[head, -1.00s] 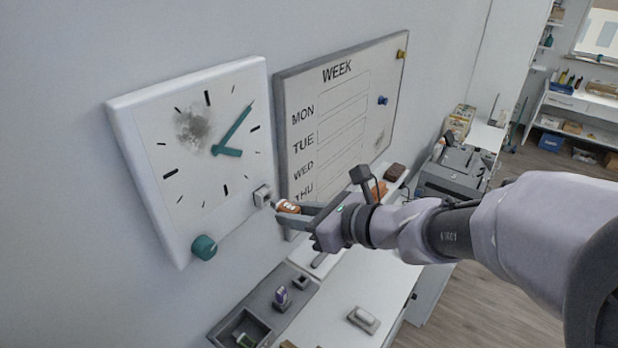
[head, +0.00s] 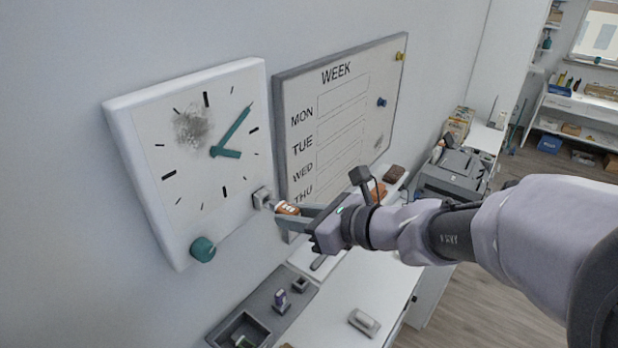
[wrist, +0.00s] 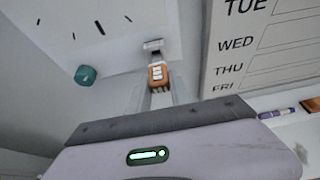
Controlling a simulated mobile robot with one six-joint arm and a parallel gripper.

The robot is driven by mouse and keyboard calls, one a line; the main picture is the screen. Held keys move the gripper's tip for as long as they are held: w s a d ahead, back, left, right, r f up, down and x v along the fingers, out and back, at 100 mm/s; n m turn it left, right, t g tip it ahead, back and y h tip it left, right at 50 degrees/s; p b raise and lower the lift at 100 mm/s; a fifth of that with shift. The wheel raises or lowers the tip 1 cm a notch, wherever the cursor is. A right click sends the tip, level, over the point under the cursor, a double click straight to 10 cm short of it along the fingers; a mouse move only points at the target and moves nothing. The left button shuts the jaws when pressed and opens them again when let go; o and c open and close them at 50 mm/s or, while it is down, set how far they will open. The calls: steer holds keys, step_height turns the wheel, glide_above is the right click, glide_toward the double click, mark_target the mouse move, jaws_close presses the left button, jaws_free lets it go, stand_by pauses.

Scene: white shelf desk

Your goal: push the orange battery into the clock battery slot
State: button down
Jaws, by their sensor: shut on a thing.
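The white wall clock (head: 190,150) hangs at the left in the head view, with teal hands and a teal knob (head: 203,249). Its grey battery slot (head: 263,197) juts from the lower right of the face; it also shows in the wrist view (wrist: 153,45). The orange battery (head: 287,208) is held between the fingers of my gripper (head: 298,211), its end close to the slot. In the wrist view the battery (wrist: 157,73) lies just below the slot opening, roughly in line with it. I cannot tell whether its tip touches the slot.
A weekly whiteboard (head: 340,120) hangs right beside the clock, close to my gripper. Below are a grey tray (head: 262,305) with compartments and a white desk top (head: 345,300) bearing a small white-topped block (head: 364,322). The wall left of the clock is bare.

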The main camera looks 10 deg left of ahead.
steer(key=shift+w+a, duration=0.4)
steer(key=shift+a, duration=0.25)
steer(key=shift+w+a, duration=0.35)
steer(key=shift+a, duration=0.25)
steer(key=c, duration=1.1)
jaws_free()
steer(key=v, duration=1.7)
steer(key=shift+d, duration=0.3)
